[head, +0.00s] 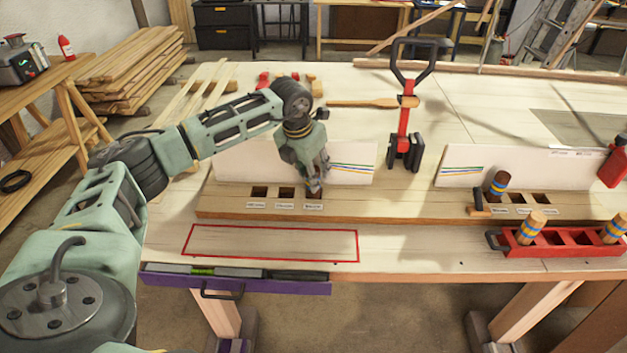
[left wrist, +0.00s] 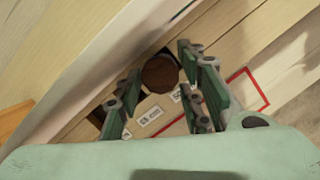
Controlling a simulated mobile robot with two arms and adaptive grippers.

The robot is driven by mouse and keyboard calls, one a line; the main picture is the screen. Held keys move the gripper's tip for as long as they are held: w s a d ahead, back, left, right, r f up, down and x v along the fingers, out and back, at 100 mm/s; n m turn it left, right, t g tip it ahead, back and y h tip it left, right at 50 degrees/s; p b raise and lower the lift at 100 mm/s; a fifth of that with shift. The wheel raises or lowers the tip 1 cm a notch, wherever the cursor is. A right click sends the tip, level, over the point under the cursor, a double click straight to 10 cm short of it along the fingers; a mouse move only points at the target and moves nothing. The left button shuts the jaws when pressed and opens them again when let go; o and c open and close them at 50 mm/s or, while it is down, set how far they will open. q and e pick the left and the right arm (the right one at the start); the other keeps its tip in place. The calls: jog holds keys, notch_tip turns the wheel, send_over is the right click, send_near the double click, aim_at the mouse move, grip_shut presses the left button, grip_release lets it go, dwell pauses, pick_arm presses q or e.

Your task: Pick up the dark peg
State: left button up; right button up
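A dark brown round peg top (left wrist: 160,73) shows in the left wrist view, between the fingers of my left gripper (left wrist: 158,88). The fingers are spread, with a gap visible at the right finger; contact on the left is unclear. In the head view my left gripper (head: 314,184) points down at the right-hand hole of the left wooden rack (head: 225,206) and hides most of what is there. Another dark brown peg (head: 497,184), with blue and yellow bands, stands in the right wooden rack (head: 570,208). My right gripper is not in view.
A white upright panel (head: 350,163) stands just behind the left rack. A red outlined area (head: 270,243) in front is empty. A red carrier (head: 575,246) holds lighter banded pegs (head: 531,226).

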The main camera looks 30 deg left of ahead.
pick_arm(q)
jog(key=x, duration=0.2)
jog(key=shift+w+f, duration=0.2)
jog(key=shift+w, duration=0.05)
jog(key=shift+f, duration=0.15)
grip_shut()
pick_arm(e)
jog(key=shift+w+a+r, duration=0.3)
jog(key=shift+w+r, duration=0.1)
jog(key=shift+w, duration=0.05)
pick_arm(q)
jog(key=shift+r, duration=0.2)
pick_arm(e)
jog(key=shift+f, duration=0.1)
